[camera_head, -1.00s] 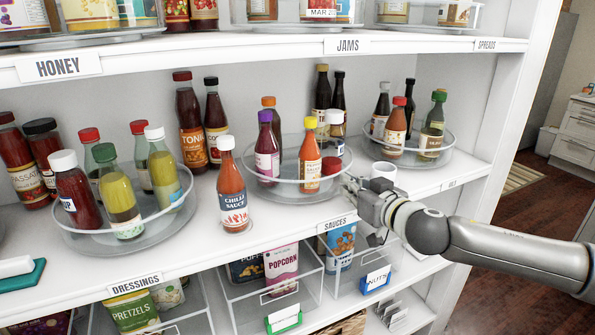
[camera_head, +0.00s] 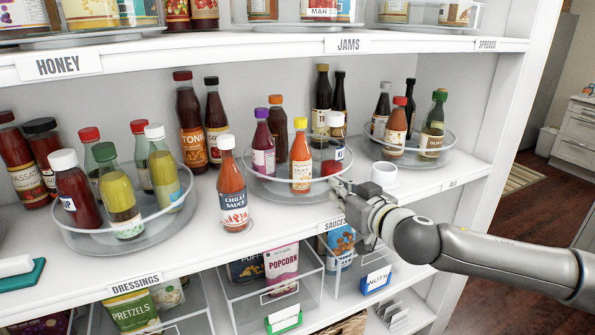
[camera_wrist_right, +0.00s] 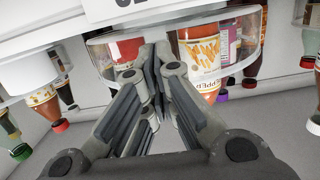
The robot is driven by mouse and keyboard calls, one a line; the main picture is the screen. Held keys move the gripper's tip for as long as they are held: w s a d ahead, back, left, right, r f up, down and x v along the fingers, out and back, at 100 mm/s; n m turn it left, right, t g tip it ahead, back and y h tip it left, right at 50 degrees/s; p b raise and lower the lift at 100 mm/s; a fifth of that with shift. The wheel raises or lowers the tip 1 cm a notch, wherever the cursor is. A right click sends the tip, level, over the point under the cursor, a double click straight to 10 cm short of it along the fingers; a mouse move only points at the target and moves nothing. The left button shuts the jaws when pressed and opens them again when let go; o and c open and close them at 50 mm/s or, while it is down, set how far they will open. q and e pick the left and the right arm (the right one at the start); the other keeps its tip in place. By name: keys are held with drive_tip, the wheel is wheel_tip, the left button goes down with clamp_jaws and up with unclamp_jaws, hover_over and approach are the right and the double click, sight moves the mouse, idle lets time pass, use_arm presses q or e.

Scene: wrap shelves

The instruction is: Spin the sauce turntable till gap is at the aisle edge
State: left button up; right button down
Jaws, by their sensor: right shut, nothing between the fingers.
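The sauce turntable (camera_head: 290,197) is a clear round tray with a low rim, in the middle of the shelf above the SAUCES label (camera_head: 336,223). My right gripper (camera_head: 338,187) is shut and empty, fingertips at the tray's front-right rim. In the right wrist view its fingertips (camera_wrist_right: 157,52) overlap the rim; contact is unclear. My left gripper is out of view.
A chilli sauce bottle (camera_head: 232,190) stands on the shelf just outside the tray's front left. A white cup (camera_head: 384,175) stands right of the tray. Other turntables of bottles flank it at left (camera_head: 160,226) and right (camera_head: 440,161). Clear bins sit below.

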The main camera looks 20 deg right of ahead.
sight(309, 190)
drive_tip(key=shift+s+a, duration=0.15)
drive_tip(key=shift+a, duration=0.15)
drive_tip(key=shift+a, duration=1.15)
drive_tip(key=shift+a, duration=1.15)
